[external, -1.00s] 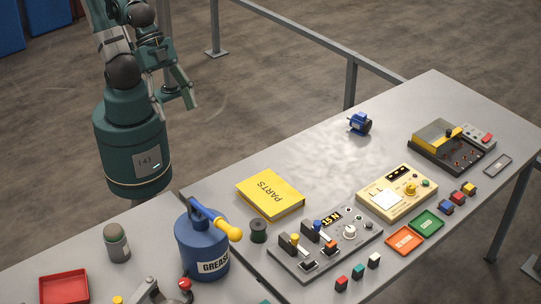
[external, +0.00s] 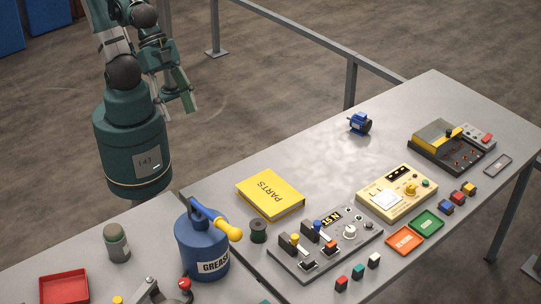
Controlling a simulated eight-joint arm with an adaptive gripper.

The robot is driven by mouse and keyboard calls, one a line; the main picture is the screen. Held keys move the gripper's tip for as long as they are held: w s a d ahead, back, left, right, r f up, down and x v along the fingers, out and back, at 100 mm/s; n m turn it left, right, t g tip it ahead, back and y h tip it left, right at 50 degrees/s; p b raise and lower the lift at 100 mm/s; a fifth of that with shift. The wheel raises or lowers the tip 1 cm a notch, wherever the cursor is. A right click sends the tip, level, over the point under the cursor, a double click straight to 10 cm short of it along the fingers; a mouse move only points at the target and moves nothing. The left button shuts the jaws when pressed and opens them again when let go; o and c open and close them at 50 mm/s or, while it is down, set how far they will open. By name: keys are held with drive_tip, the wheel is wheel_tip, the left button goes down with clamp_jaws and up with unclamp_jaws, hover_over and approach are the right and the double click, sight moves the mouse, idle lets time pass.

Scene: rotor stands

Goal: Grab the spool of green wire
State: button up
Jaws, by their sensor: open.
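A small dark green spool (external: 258,231) stands on the grey table, between the yellow PARTS box and the grey control panel, just right of the blue grease can. My gripper (external: 178,108) is open and empty. It hangs in the air beside my base at the upper left, beyond the table's far edge and well away from the spool. Its fingers point downward. Nothing hides the spool.
The blue grease can (external: 203,246) with its yellow nozzle (external: 229,230) stands tall close to the spool's left. The yellow PARTS box (external: 270,193) lies behind it, and the control panel (external: 325,243) with switches sits at its right.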

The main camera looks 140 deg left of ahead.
drive_tip(key=w+a+f+n+g+b, duration=0.2)
drive_tip(key=w+f+n, duration=0.2)
drive_tip(key=w+n, duration=0.35)
drive_tip(key=n+g+h+b, duration=0.2)
drive_tip(key=n+h+b, duration=0.2)
drive_tip(key=n, duration=1.2)
hover_over(259, 223)
drive_tip(key=s+a, duration=0.1)
drive_tip(key=s, duration=0.1)
drive_tip(key=shift+m, duration=0.25)
drive_tip(key=f, duration=2.2)
drive_tip(key=shift+w+a+f, duration=0.1)
drive_tip(key=shift+w+f, duration=0.15)
drive_tip(key=shift+f, duration=0.05)
drive_tip(key=shift+w+a+f+n, duration=0.1)
drive_tip(key=shift+a+f+n, duration=0.1)
drive_tip(key=shift+f, duration=0.2)
drive_tip(key=shift+w+a+f+n, duration=0.1)
drive_tip(key=shift+f+n, duration=0.1)
drive_tip(key=shift+f, duration=0.15)
drive_tip(key=shift+w+d+f+g+b, duration=0.15)
drive_tip(key=shift+d+f+b, duration=0.1)
drive_tip(key=shift+f, duration=0.35)
drive_tip(key=shift+w+d+f+g+b, duration=0.1)
drive_tip(key=shift+d+f+g, duration=0.1)
drive_tip(key=shift+f, duration=0.4)
drive_tip(key=shift+x, duration=2.6)
drive_tip(key=shift+a, duration=0.15)
